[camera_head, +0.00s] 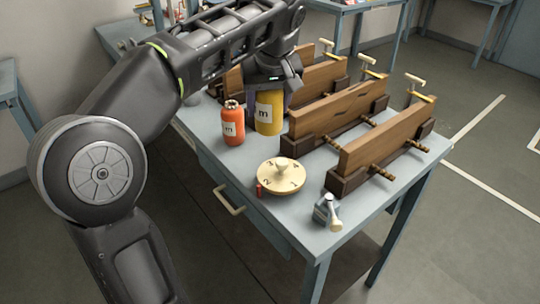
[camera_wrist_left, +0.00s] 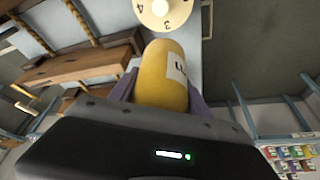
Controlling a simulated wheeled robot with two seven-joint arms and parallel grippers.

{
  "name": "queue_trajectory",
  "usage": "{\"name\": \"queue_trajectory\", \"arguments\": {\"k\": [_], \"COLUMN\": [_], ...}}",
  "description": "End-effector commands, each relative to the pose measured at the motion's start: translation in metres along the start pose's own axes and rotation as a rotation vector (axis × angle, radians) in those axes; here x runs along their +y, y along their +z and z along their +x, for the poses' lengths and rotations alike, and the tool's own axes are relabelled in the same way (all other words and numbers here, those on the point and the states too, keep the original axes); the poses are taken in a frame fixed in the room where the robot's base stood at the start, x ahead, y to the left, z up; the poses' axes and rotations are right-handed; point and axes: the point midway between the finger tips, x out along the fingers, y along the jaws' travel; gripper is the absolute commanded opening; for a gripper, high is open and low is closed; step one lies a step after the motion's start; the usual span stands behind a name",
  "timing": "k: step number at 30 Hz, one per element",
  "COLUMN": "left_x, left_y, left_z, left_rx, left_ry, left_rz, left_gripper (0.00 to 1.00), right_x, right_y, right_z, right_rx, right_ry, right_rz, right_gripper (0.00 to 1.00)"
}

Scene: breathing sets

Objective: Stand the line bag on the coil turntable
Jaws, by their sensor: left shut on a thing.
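A yellow cylinder with a white "m" label, apparently the line bag (camera_head: 268,114), is upright in my left gripper (camera_head: 276,86). The gripper's two fingers are shut around the cylinder, which also shows in the left wrist view (camera_wrist_left: 162,72). I cannot tell whether its base touches the table. A round cream disc with numbers and a central knob, apparently the coil turntable (camera_head: 271,184), sits nearer the table's front; its top is bare apart from the knob. Part of it shows at the top of the left wrist view (camera_wrist_left: 178,12). My right gripper is not in view.
An orange labelled bottle (camera_head: 232,126) stands left of the cylinder. Wooden boards in clamps (camera_head: 388,138) fill the right and back of the blue-grey table (camera_head: 215,165). A small metal device with a cream knob (camera_head: 325,210) sits at the front corner. A small red piece (camera_head: 259,190) is beside the disc.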

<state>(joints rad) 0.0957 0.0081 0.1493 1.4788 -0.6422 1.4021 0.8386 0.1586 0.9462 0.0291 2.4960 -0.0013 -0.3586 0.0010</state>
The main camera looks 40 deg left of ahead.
Motion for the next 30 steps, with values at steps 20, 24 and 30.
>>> {"name": "queue_trajectory", "arguments": {"k": [20,24,30], "left_x": [0.0,-0.001,0.0], "left_y": [0.022,0.026,0.036], "left_z": [0.054,0.063,0.086], "left_rx": [0.002,0.0,0.0], "left_ry": [0.001,-0.002,0.0], "left_rz": [-0.001,0.0,0.0], "left_gripper": [0.0,0.0,0.0], "right_x": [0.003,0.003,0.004], "right_y": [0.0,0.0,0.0], "right_z": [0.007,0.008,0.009], "right_rx": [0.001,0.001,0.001], "right_ry": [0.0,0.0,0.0], "right_rz": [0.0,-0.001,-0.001], "right_gripper": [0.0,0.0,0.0]}}
